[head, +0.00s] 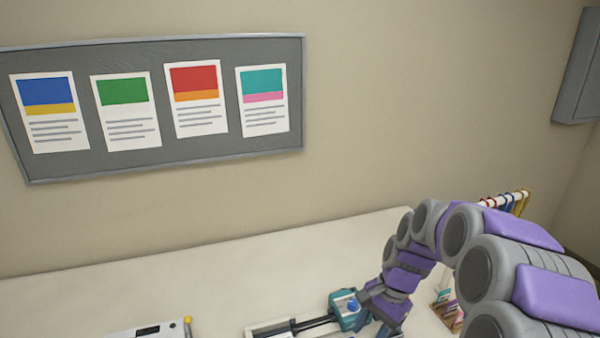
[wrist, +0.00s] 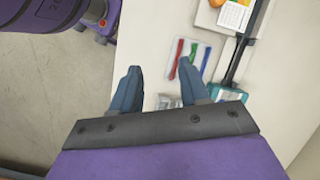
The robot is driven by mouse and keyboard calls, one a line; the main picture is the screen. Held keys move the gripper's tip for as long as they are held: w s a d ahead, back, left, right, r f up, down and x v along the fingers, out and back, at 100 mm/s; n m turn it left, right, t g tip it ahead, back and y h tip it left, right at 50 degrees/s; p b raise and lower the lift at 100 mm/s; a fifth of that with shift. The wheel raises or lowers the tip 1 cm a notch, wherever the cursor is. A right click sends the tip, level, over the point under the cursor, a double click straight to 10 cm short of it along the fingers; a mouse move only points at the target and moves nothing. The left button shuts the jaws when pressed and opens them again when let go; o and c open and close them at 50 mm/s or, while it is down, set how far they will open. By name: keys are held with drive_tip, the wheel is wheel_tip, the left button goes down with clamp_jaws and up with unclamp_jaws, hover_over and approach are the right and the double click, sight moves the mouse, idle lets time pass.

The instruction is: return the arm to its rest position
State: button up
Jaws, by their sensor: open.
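My arm, purple and grey, reaches in from the right of the head view and bends down over the white counter (head: 230,262). My gripper (head: 388,326) is low in that view, beside a teal block with a blue knob (head: 347,309), partly overlapping it in the picture. In the wrist view my gripper (wrist: 160,88) has its two blue-grey fingers apart, with nothing held between them. The counter shows below and beyond the fingers. The fingertips are partly cut off by the lower edge of the head view.
A dark rail (wrist: 238,52) runs to the teal block (wrist: 231,91). A clear tray (wrist: 207,46) holds red, green and blue strips. A rack with coloured loops (head: 508,202) stands behind my arm. A grey poster board (head: 155,160) hangs on the wall. Open floor (wrist: 45,100) lies left.

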drive_tip(key=s+r+n+h, duration=0.1)
drive_tip(key=s+n, duration=0.2)
drive_tip(key=s, duration=0.6)
drive_tip(key=s+a+r+n+h, duration=0.1)
drive_tip(key=s+r+n, duration=0.1)
drive_tip(key=s, duration=0.8)
drive_tip(key=s+r+n+h, duration=0.1)
drive_tip(key=s+n, duration=0.3)
drive_tip(key=s, duration=0.5)
drive_tip(key=shift+s+a+r+n+h, duration=0.3)
drive_tip(key=shift+s+a+r, duration=0.1)
drive_tip(key=shift+r, duration=0.35)
drive_tip(key=shift+w, duration=0.1)
